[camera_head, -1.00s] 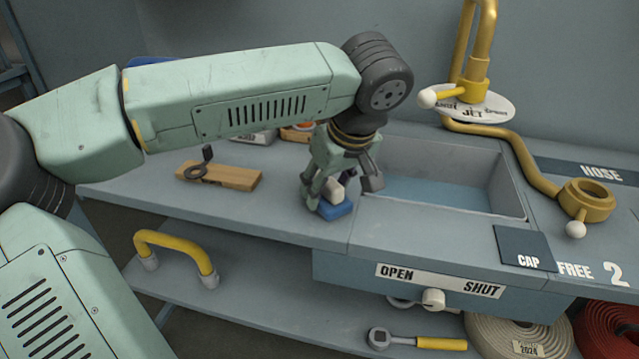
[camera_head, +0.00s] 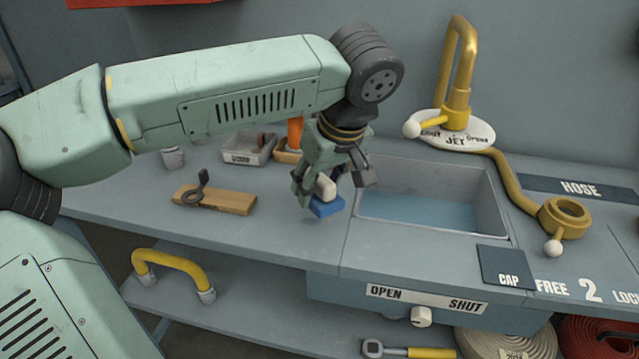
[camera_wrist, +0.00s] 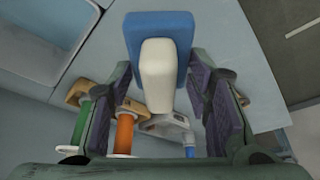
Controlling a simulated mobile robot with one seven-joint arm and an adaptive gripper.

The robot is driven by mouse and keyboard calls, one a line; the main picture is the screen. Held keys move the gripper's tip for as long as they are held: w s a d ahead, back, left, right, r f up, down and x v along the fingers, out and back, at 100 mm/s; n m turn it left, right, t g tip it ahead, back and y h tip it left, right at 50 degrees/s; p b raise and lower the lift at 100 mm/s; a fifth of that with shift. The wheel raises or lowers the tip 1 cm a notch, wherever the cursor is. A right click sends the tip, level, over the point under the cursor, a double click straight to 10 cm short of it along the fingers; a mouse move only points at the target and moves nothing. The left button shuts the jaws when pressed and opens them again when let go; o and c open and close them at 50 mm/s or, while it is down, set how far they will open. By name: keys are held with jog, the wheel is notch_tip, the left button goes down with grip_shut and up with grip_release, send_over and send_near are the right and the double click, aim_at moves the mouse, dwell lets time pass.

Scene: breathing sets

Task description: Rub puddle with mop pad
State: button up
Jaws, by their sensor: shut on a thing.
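The mop pad is a blue block with a white grip on top. In the head view its blue part (camera_head: 327,206) is at or just above the grey bench top, left of the sink; I cannot tell if it touches. My gripper (camera_head: 332,188) points down and is shut on the white grip. In the wrist view the white grip (camera_wrist: 160,72) lies between the finger pads, with the blue pad (camera_wrist: 157,24) beyond it. I cannot make out a separate puddle on the bench; the bench under the pad is partly hidden.
A sink (camera_head: 482,205) with blue inside lies right of my gripper. A wooden board (camera_head: 235,202) with a dark hook-like part is to the left. A grey tray (camera_head: 240,150) and an orange cylinder (camera_head: 295,132) stand behind. A brass pipe (camera_head: 520,180) runs at right.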

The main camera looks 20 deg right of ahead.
jog(key=shift+r+p, duration=1.25)
jog(key=shift+r, duration=0.3)
jog(key=shift+f, duration=0.1)
